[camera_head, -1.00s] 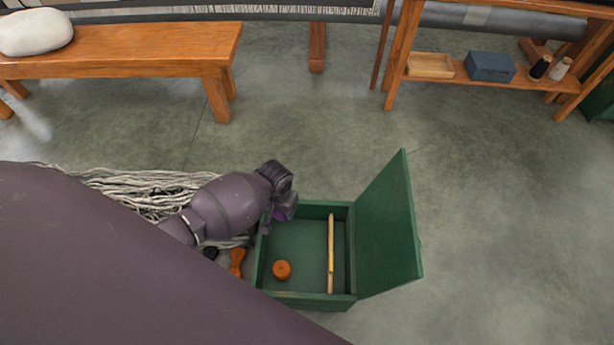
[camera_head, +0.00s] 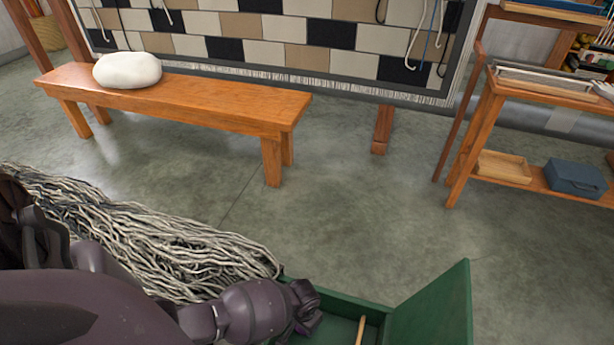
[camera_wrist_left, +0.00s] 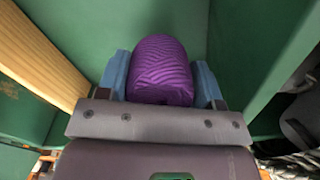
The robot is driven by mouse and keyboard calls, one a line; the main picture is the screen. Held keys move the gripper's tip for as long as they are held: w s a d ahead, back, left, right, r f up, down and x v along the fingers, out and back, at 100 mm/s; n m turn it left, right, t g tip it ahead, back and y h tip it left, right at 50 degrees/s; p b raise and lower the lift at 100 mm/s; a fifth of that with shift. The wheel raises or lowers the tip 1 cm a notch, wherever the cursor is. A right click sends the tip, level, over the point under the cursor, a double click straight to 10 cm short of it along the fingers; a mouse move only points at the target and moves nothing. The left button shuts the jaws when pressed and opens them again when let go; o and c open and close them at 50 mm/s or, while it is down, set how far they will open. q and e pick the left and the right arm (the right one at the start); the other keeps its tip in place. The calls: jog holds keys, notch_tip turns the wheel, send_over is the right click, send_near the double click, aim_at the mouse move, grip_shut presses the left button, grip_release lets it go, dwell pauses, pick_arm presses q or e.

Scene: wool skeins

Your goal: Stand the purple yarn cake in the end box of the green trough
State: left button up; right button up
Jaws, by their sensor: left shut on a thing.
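The purple yarn cake (camera_wrist_left: 160,70) is between the two blue fingers of my left gripper (camera_wrist_left: 162,82) in the left wrist view, with green walls close around it. I cannot tell whether it touches the floor of the green trough. In the head view my left gripper (camera_head: 306,306) is at the far left corner of the green trough (camera_head: 340,303), and it hides the yarn cake. The trough's lid (camera_head: 438,308) stands open on the right. The lower part of the trough is cut off by the picture's edge. My right gripper is not in view.
A pale wooden strip (camera_head: 360,330) lies inside the trough; it also shows in the wrist view (camera_wrist_left: 45,55). A heap of grey yarn (camera_head: 150,240) lies left of the trough. A bench (camera_head: 200,103) and a shelf stand (camera_head: 520,185) stand behind. Floor between is clear.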

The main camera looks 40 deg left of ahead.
pick_arm(q)
jog(key=f+b, duration=0.1)
jog(key=f, duration=0.1)
jog(key=f+b, duration=0.1)
jog(key=shift+s+f, duration=0.2)
jog(key=shift+f, duration=0.45)
jog(key=shift+w+r, duration=0.15)
jog(key=shift+w, duration=0.1)
jog(key=shift+f, duration=0.25)
jog(key=o, duration=0.9)
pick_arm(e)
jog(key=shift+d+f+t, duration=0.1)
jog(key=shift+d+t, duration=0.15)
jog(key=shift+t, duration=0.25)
